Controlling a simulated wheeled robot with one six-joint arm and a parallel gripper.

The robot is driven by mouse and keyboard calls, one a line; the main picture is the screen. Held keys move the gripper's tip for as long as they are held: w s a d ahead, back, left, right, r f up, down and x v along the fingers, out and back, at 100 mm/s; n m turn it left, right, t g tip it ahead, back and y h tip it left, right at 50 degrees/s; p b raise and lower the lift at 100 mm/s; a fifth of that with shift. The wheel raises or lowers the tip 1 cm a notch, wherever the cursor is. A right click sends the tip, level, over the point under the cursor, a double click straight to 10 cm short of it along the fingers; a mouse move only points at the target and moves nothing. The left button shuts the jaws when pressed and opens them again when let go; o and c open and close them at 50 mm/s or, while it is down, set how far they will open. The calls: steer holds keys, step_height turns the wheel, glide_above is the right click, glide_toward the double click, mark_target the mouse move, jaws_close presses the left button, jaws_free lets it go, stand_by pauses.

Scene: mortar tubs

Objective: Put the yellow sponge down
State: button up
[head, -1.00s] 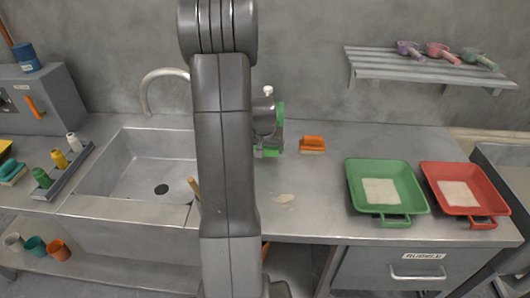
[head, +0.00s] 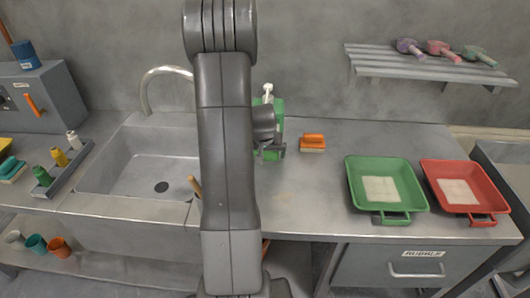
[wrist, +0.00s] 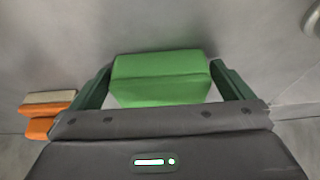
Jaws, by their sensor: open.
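My gripper (head: 270,152) is mostly hidden behind my arm in the head view, low over the counter right of the sink. In the wrist view its two jaws (wrist: 160,92) are apart, one on each side of a green block-shaped thing (wrist: 160,78). Gaps show between it and the jaws. In the head view a green body with a white top (head: 278,108) stands by my gripper; I cannot tell if both are the same thing. No yellow sponge shows at my gripper. A yellow thing (head: 5,143) is cut off at the left edge.
An orange sponge (head: 313,143) lies right of my gripper, also in the wrist view (wrist: 45,108). A green tray (head: 400,216) and a red tray (head: 480,216) stand further right. The sink (head: 125,185) is left. Free counter lies in front of the orange sponge.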

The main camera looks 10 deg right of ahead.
steer(key=v, duration=1.2)
steer(key=shift+r, duration=0.1)
steer(key=x, duration=1.2)
steer(key=shift+r, duration=0.15)
stand_by(0.4)
